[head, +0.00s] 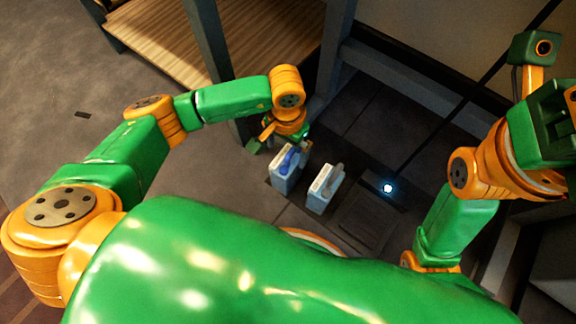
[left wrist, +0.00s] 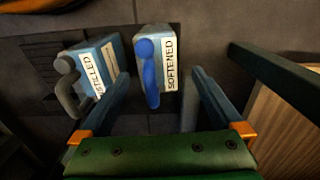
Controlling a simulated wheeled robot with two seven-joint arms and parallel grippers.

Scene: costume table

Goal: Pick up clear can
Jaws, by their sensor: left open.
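Two light blue and white cans stand close together on the dark floor. One has a blue handle (head: 284,181) and reads "SOFTENED" in the left wrist view (left wrist: 172,62). The other has a grey handle (head: 321,197); its label, partly covered, ends in "STILLED" in the left wrist view (left wrist: 104,62). Neither visible label says clear. My left gripper (head: 277,141) is open, right at the blue-handled can, which shows between its fingers; I cannot tell whether they touch it. My right gripper (head: 549,118) is raised at the right, its jaws unclear.
A dark grate or mat (head: 364,222) lies right of the cans, with a small glowing light (head: 388,188) near it. A wooden shelf (head: 172,42) with dark posts stands behind my left arm. Open floor (head: 50,110) lies at the left.

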